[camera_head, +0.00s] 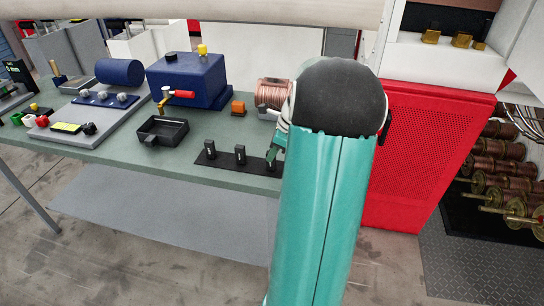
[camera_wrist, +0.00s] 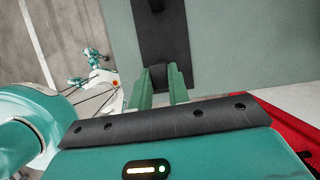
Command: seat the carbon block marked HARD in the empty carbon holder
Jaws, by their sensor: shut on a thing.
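My gripper (camera_wrist: 162,84) is shut on a small black block (camera_wrist: 158,75), low over the near end of a black strip (camera_wrist: 165,40) on the bench. No marking on this block is readable, so I cannot tell if it is HARD, nor whether it still touches the strip. In the head view my arm hides most of the gripper (camera_head: 274,156) and the held block. Two other black blocks stand upright on the strip: a left one (camera_head: 210,149) and a middle one (camera_head: 240,154). Their pale marks are too small to read. I cannot make out the empty carbon holder.
A black tray (camera_head: 162,132) lies left of the strip. A red perforated cabinet (camera_head: 415,150) stands right of my arm.

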